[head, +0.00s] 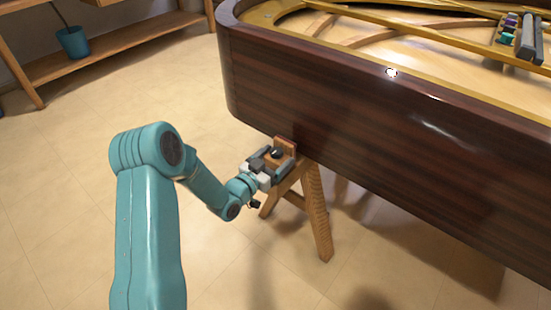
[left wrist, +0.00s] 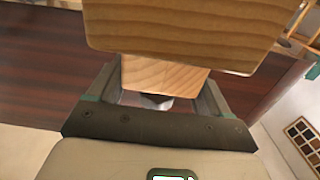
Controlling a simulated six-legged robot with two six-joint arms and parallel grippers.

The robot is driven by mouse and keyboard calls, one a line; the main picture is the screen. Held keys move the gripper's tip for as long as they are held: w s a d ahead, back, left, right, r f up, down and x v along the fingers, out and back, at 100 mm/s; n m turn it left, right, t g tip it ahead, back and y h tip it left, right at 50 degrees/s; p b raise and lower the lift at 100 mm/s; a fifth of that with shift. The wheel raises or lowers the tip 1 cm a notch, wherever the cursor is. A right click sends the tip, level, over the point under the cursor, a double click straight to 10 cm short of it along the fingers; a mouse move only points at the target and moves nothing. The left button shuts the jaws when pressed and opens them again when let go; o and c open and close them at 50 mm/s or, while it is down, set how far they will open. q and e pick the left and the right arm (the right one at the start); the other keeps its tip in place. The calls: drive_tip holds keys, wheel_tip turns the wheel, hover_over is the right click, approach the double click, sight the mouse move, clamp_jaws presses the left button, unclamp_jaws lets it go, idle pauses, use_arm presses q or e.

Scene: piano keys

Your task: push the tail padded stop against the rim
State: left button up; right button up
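The tail padded stop appears to be the light wooden block (head: 286,145) at the top of a wooden trestle, close to the dark wooden piano rim (head: 345,125). In the left wrist view a large wooden block (left wrist: 185,32) fills the top, with a smaller wooden part (left wrist: 163,76) below it. My left gripper (head: 274,162) is at the block, its fingers spread on both sides of the smaller part. I cannot tell whether they touch it. Any pad, and the contact between stop and rim, are hidden. My right gripper is in neither view.
The wooden trestle (head: 318,215) stands on the tiled floor under the piano. The piano's open top shows a gold frame (head: 340,40) and several small tools (head: 520,38) at the far right. A wooden shelf (head: 120,45) with a blue pot (head: 73,42) stands at the back left. Floor at left is clear.

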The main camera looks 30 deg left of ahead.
sight(282, 154)
use_arm(q)
drive_tip(key=shift+w+d+f+b, duration=0.1)
drive_tip(key=shift+w+f+b, duration=0.05)
drive_tip(key=shift+w+b, duration=0.25)
drive_tip(key=shift+w+d+b, duration=0.1)
drive_tip(key=shift+w+b, duration=0.6)
drive_tip(key=shift+w, duration=0.55)
drive_tip(key=o, duration=1.4)
drive_tip(key=s, duration=0.5)
drive_tip(key=s+a+p, duration=0.1)
drive_tip(key=s, duration=1)
drive_tip(key=shift+s+a, duration=0.2)
